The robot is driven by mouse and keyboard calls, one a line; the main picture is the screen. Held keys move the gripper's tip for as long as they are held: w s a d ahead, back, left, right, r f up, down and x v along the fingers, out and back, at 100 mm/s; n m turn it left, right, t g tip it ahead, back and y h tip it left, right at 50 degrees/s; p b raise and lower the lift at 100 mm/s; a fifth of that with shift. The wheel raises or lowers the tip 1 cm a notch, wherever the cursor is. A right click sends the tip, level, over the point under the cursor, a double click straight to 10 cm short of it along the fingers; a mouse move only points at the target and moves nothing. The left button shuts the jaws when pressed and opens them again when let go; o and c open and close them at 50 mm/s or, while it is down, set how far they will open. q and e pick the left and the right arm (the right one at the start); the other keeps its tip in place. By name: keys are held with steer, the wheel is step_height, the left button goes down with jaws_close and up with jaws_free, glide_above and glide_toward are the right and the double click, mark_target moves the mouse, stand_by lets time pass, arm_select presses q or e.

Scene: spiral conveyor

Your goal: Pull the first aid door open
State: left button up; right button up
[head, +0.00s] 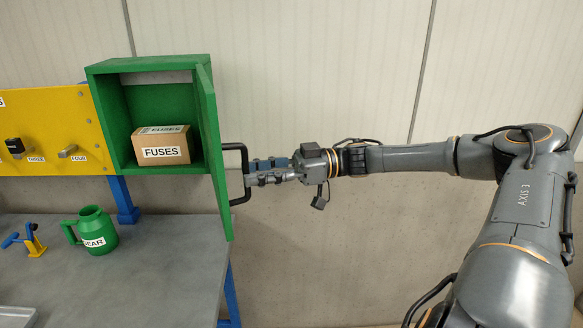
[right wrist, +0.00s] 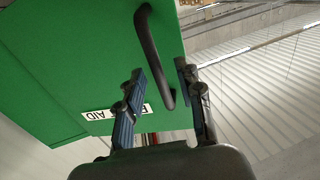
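The green first aid door (head: 211,150) stands swung wide open on the right side of the green cabinet (head: 115,110). Its black handle (head: 240,150) sticks out to the right. My right gripper (head: 250,172) is at the handle, coming from the right. In the right wrist view, the door's outer face (right wrist: 85,60) bears a white label (right wrist: 115,112), partly hidden by a finger. There the fingers of my right gripper (right wrist: 161,70) are spread, one on each side of the handle (right wrist: 150,45), with gaps showing. My left gripper is not in view.
A box marked FUSES (head: 162,146) sits inside the cabinet. A green mug (head: 95,230) and a small blue and yellow object (head: 30,240) stand on the grey bench (head: 150,280). A yellow panel (head: 60,110) with switches is at left. The space right of the door is clear except for my arm.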

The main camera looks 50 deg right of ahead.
steer(key=v, duration=0.9)
